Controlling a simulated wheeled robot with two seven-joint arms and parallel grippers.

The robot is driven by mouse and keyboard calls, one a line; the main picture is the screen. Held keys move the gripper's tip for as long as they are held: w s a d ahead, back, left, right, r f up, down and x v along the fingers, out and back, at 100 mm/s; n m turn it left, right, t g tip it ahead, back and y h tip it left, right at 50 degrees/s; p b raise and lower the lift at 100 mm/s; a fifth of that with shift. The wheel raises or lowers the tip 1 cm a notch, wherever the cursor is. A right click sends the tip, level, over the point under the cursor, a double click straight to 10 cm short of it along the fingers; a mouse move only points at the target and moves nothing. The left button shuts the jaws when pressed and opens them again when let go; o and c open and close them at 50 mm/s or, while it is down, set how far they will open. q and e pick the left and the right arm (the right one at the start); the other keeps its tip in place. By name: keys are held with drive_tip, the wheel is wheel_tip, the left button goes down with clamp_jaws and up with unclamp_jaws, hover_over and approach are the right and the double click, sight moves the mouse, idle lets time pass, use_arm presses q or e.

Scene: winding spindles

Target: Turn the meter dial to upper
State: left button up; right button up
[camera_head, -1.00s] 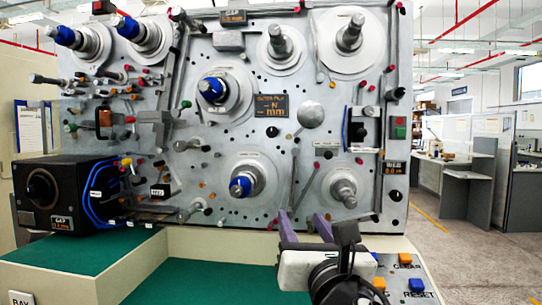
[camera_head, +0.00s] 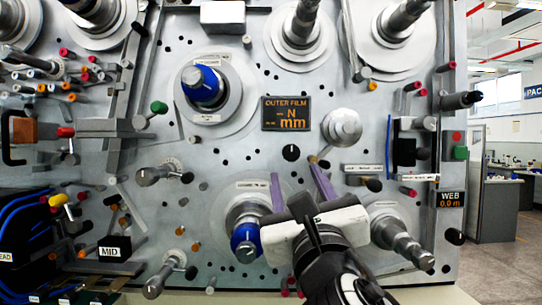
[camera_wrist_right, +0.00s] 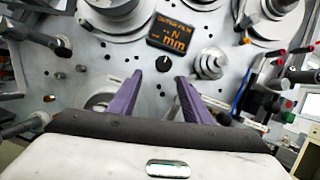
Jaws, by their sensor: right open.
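The meter (camera_head: 286,113) is a dark display with orange text reading "OUTER FILM", "N" and "mm", set in the grey panel. A small black dial (camera_head: 291,152) sits just below it; its pointer direction is too small to tell. My right gripper (camera_head: 295,168) is open and empty, its two purple fingers pointing up at the panel just below the dial. In the right wrist view the dial (camera_wrist_right: 163,64) shows just beyond the gap between the fingertips (camera_wrist_right: 158,76), under the meter (camera_wrist_right: 172,35). It appears apart from the fingers. My left gripper is not in view.
A round metal knob (camera_head: 342,127) protrudes right of the meter. A blue-cored spindle (camera_head: 203,86) stands out at upper left, another (camera_head: 245,240) beside my gripper. A bare spindle (camera_head: 402,243) projects at lower right. The panel around the dial is fairly clear.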

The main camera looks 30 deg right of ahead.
sight(293, 157)
drive_tip(key=shift+w+d+r+p, duration=0.4)
drive_tip(key=shift+w+d+r, duration=0.55)
drive_tip(key=shift+w+r, duration=0.15)
drive_tip(key=x, duration=0.4)
drive_tip(key=shift+w+p, duration=0.15)
drive_tip(key=shift+p, duration=0.25)
drive_tip(key=shift+w+d+r, duration=0.1)
drive_tip(key=shift+w+d, duration=0.05)
drive_tip(key=shift+w, duration=0.2)
drive_tip(key=shift+w+d, duration=0.1)
drive_tip(key=shift+w, duration=0.3)
drive_tip(key=c, duration=1.1)
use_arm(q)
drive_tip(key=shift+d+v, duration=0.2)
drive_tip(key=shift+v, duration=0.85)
